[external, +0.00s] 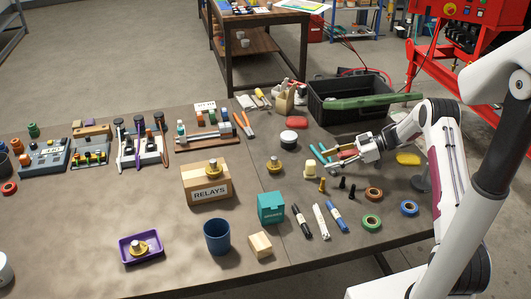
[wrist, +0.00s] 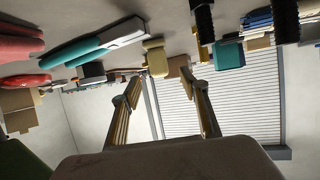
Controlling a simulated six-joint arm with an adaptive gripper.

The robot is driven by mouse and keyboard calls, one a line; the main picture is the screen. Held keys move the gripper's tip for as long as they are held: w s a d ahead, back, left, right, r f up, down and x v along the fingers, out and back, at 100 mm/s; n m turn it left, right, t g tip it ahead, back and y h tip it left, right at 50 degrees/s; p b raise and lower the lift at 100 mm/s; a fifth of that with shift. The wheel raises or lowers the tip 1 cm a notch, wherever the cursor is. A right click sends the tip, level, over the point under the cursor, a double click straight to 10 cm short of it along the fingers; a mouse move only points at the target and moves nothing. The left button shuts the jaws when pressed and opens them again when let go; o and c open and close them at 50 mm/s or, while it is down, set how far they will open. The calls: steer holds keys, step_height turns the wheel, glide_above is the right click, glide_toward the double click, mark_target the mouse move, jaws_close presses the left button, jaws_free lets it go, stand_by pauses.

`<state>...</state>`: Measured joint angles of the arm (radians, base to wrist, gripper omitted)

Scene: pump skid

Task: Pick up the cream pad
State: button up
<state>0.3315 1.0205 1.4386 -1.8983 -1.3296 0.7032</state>
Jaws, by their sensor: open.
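The cream pad (external: 310,169) is a small pale yellow block standing on the table, left of my gripper (external: 334,160). The pad also shows in the wrist view (wrist: 157,60), beyond the fingertips and between their lines. My gripper (wrist: 160,84) is open, its two fingers apart with nothing between them. It is low over the table, pointing left, and does not touch the pad. The far side of the pad is hidden.
Teal-handled pliers (external: 319,154) lie close behind the pad. A small brass fitting (external: 322,185) and dark pegs (external: 343,183) stand in front. A yellow-topped knob (external: 274,166) is to the left. A black crate (external: 322,112) stands behind my arm.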

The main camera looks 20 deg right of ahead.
mark_target(311, 165)
steer(key=shift+x, duration=1.3)
steer(key=shift+x, duration=2.6)
steer(key=shift+w+r, duration=0.1)
steer(key=shift+w, duration=0.05)
steer(key=shift+c, duration=0.3)
steer(key=c, duration=1.1)
